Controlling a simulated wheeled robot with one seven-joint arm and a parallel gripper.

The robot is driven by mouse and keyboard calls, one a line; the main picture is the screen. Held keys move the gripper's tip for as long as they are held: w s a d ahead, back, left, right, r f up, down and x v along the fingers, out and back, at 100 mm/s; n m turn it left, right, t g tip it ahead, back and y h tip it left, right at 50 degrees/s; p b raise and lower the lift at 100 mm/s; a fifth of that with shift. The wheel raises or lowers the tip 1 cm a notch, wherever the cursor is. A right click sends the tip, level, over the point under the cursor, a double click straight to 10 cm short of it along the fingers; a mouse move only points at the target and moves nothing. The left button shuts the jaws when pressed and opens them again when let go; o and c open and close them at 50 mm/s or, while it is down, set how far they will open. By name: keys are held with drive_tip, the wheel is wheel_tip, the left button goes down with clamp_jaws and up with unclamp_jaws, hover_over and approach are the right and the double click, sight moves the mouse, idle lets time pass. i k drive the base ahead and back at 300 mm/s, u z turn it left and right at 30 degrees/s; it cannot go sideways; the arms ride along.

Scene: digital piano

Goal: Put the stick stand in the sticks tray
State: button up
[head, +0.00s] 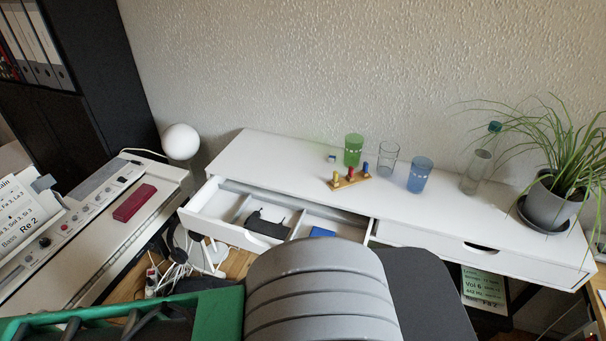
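A small wooden stand (340,184) with a few short coloured pegs, yellow, red and blue, sits on the white desk top, in front of the green cup. I take it for the stick stand. The open left drawer (237,233) of the desk has divided compartments. One holds a dark object (268,226), and another holds a blue item (322,232). I cannot tell which part is the sticks tray. My grey and green arm links fill the bottom of the head view and hide part of the drawer front. My gripper's fingers do not show.
Around the stand are a green cup (353,150), a clear glass (388,160), a blue cup (420,175) and a small cube (332,158). A bottle (476,172) and potted plant (551,200) stand right. The desk's left top is clear. The right drawer (450,244) is shut.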

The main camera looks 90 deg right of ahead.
sight(222, 210)
drive_tip(key=u, duration=0.1)
drive_tip(key=k, duration=1.05)
drive_tip(key=z, duration=1.15)
drive_tip(key=i, duration=0.45)
drive_tip(key=z, duration=0.05)
